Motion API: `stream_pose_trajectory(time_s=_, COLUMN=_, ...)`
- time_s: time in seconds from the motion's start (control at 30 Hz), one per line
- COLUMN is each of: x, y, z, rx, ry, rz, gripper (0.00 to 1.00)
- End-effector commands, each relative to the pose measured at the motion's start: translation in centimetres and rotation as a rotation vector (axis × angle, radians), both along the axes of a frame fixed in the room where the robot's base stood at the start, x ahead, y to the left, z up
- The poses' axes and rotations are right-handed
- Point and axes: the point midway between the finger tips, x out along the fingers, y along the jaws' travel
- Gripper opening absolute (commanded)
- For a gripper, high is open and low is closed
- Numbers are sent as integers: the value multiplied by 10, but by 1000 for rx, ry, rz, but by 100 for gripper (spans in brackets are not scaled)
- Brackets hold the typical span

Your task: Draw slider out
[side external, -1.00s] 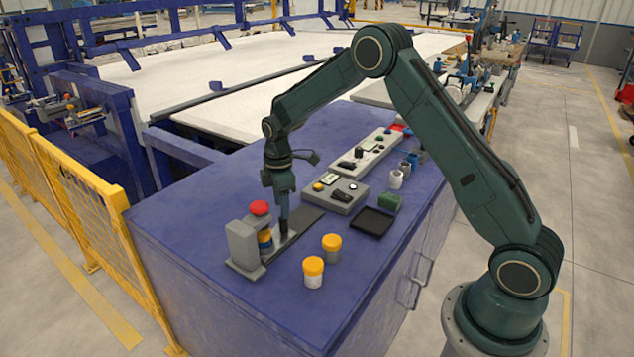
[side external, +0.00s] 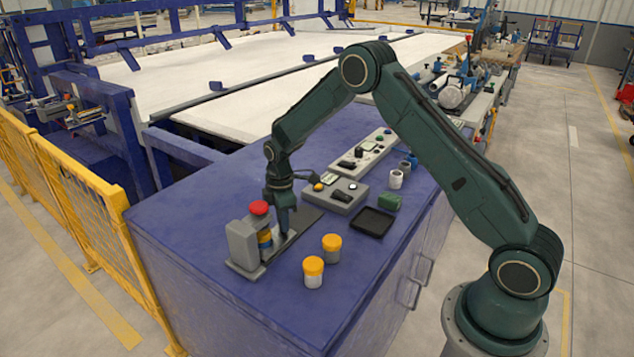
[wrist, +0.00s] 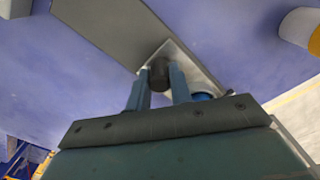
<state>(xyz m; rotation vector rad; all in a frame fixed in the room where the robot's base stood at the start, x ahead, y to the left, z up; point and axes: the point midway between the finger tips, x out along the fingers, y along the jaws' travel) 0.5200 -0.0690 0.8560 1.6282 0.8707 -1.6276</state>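The grey press fixture (side external: 243,246) with a red button (side external: 258,208) stands near the front left of the blue cabinet top. A yellow-and-blue piece (side external: 265,239) sits inside it. The slider, a light metal plate (wrist: 190,62) with a black knob (wrist: 159,74), lies at the end of a dark grey track (wrist: 110,28); the track also shows in the side view (side external: 308,219). My gripper (side external: 284,236) is low over the slider, pointing down. In the wrist view its two blue fingers (wrist: 159,88) stand on either side of the knob, apparently with small gaps.
Two orange-capped white jars (side external: 331,247) (side external: 313,271) stand right of the fixture. A black tray (side external: 372,222), a green block (side external: 390,202) and a grey control box (side external: 336,195) lie farther back. The front left of the cabinet top (side external: 180,230) is clear.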

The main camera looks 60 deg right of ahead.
Motion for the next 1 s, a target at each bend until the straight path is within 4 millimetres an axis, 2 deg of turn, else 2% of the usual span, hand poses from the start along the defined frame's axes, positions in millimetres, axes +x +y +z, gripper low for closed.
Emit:
stream_pose_trajectory(time_s=0.23, x=0, y=-1, z=0, rx=0, ry=0, rz=0, gripper=0)
stream_pose_trajectory(time_s=0.37, x=0, y=-9, z=0, rx=0, ry=0, rz=-3, gripper=0)
stream_pose_trajectory(time_s=0.47, x=1, y=-25, z=0, rx=-1, ry=-1, rz=-5, gripper=0)
stream_pose_trajectory(time_s=0.8, x=0, y=-97, z=0, rx=-1, ry=0, rz=-6, gripper=0)
stream_pose_trajectory(time_s=1.0, x=1, y=-115, z=0, rx=-1, ry=-2, rz=-1, gripper=0)
